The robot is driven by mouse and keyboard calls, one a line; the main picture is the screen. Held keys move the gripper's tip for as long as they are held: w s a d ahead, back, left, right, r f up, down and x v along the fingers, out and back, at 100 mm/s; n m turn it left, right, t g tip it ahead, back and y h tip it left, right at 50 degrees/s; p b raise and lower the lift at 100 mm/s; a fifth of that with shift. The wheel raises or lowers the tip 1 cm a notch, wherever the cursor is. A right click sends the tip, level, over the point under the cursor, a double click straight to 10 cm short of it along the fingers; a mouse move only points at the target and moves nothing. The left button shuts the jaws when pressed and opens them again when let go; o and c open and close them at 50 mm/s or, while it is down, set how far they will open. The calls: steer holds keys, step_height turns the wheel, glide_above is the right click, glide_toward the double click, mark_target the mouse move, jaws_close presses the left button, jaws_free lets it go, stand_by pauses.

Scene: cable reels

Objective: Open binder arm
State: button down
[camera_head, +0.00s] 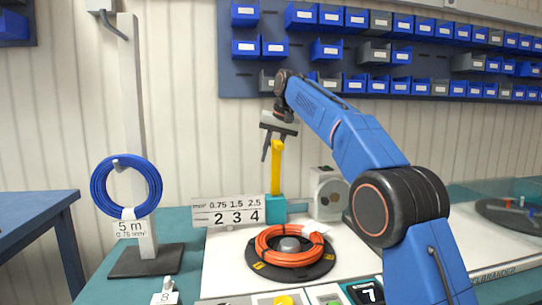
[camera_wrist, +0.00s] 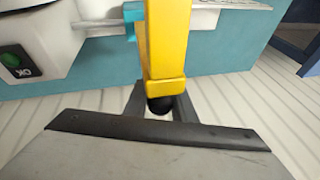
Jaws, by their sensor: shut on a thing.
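The yellow binder arm (camera_head: 275,172) stands upright from a teal base (camera_head: 275,209) behind the orange cable coil. My gripper (camera_head: 271,150) is at its upper end, coming from above. In the wrist view the yellow binder arm (camera_wrist: 166,45) runs down to my gripper (camera_wrist: 160,106), with a dark round tip at its end between the fingers. My gripper is shut on this end. The contact itself is partly hidden by the arm's end and my gripper's body.
An orange cable coil (camera_head: 288,246) lies on a dark round plate. A white sign (camera_head: 228,213) stands left of the teal base, and a grey-white device (camera_head: 325,193) stands right of it. A blue cable ring (camera_head: 126,186) hangs on a post at left. Blue bins (camera_head: 325,50) line the wall.

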steer(key=shift+w+a+f, duration=0.1)
steer(key=shift+w+f, duration=0.35)
steer(key=shift+f, duration=0.2)
stand_by(0.5)
stand_by(0.7)
steer(key=c, duration=1.5)
jaws_free()
steer(key=shift+w, duration=0.15)
steer(key=v, duration=0.7)
steer(key=shift+r, duration=0.4)
